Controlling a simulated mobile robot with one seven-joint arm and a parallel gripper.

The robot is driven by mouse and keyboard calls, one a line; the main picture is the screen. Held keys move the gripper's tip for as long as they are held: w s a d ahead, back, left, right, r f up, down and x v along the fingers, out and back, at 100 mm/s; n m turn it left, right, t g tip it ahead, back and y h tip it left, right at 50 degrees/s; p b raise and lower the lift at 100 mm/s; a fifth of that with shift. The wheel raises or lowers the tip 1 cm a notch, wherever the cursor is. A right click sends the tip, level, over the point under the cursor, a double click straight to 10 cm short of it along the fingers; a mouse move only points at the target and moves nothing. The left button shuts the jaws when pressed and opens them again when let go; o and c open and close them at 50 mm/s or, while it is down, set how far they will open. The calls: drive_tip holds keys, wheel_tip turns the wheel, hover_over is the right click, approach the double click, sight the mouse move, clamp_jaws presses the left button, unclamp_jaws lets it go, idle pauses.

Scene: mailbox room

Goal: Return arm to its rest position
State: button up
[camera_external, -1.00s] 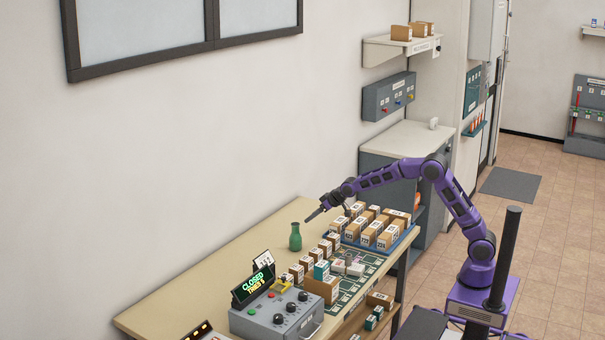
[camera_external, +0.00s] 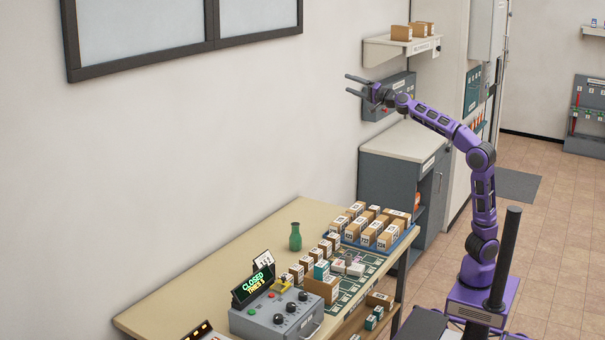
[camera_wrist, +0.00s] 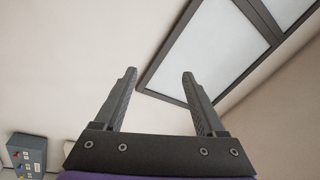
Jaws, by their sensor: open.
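My purple arm is raised, and my gripper (camera_external: 356,84) is high above the table, in front of the grey wall panel in the outside view. Its dark fingers are spread apart with nothing between them. In the wrist view my gripper (camera_wrist: 160,78) is open and empty, with the pale wall and part of a dark-framed window (camera_wrist: 205,55) beyond it. The green bottle (camera_external: 295,237) stands upright on the table, well below and apart from my gripper.
The table (camera_external: 215,252) bears a blue tray (camera_external: 401,243) of boxes, several loose boxes and a grey control box (camera_external: 262,320) with a sign. A grey panel (camera_external: 405,82) and a shelf (camera_external: 385,48) are on the wall near my gripper. A grey cabinet (camera_external: 393,170) stands behind the table.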

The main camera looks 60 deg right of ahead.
drive_tip(key=s+d+r+m+t+h, duration=0.1)
drive_tip(key=s+d+r+m+h, duration=0.1)
drive_tip(key=s+d+r+m, duration=0.3)
drive_tip(key=s+d+r+m+h, duration=0.1)
drive_tip(key=s+d+r+m, duration=0.1)
drive_tip(key=d, duration=0.6)
drive_tip(key=s+d+r+m+t+h, duration=0.1)
drive_tip(key=s+d+r+m+h, duration=0.1)
drive_tip(key=s+d+r+m, duration=0.3)
drive_tip(key=a+f+n+g+y, duration=0.2)
drive_tip(key=a+f+n+y, duration=0.15)
drive_tip(key=f, duration=0.45)
drive_tip(key=a+f+n+g+y, duration=0.1)
drive_tip(key=a+f+n+y, duration=0.3)
drive_tip(key=f, duration=0.4)
drive_tip(key=a+f+n+g+y, duration=0.25)
drive_tip(key=f+n, duration=0.35)
drive_tip(key=f, duration=0.3)
drive_tip(key=s+a+f+n+g, duration=0.3)
drive_tip(key=s+a+f+n, duration=0.15)
drive_tip(key=s+f, duration=0.35)
drive_tip(key=s+a+f+n+g, duration=0.35)
drive_tip(key=s+a+f, duration=0.25)
drive_tip(key=f, duration=0.4)
drive_tip(key=s+f+n+g+h, duration=0.3)
drive_tip(key=s+f, duration=0.7)
drive_tip(key=f, duration=0.5)
drive_tip(key=shift+a+f+n+g+h+p, duration=0.15)
drive_tip(key=shift+a+n+g+h+p, duration=0.2)
drive_tip(key=shift+g+h, duration=0.35)
